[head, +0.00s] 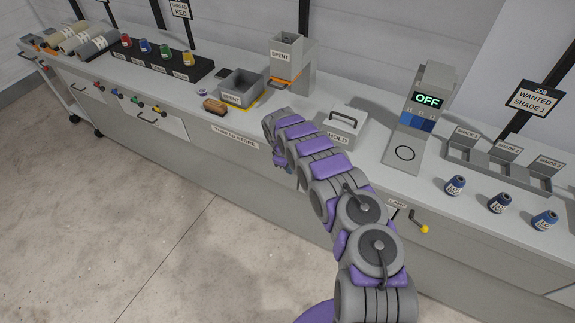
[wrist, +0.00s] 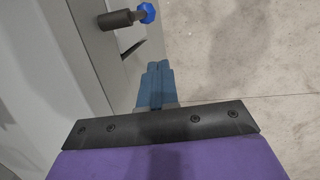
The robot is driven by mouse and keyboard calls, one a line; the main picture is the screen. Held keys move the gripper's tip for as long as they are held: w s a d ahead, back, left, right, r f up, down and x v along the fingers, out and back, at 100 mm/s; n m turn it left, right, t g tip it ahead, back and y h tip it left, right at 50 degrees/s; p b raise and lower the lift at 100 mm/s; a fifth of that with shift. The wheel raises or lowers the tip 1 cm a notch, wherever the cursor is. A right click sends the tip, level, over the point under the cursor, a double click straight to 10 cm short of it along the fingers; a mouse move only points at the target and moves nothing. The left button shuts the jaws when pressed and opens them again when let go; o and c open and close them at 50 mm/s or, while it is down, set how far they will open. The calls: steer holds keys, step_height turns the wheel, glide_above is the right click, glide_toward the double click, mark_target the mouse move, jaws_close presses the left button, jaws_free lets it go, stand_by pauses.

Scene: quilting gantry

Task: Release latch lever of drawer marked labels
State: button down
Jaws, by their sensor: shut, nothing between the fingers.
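No drawer marking that I can read as "labels" shows. In the head view my arm hides most of the gripper.
A yellow-knobbed lever (head: 424,229) is at the lower right. The floor (head: 130,215) before the bench is clear.

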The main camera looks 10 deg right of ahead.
steer(key=s+d+f, duration=0.1)
steer(key=d+f, duration=0.3)
steer(key=f, duration=0.2)
steer(key=shift+f, duration=0.35)
steer(key=shift+s+a, duration=0.1)
steer(key=shift+a, duration=0.05)
steer(key=shift+s+b, duration=0.1)
steer(key=shift+b, duration=0.2)
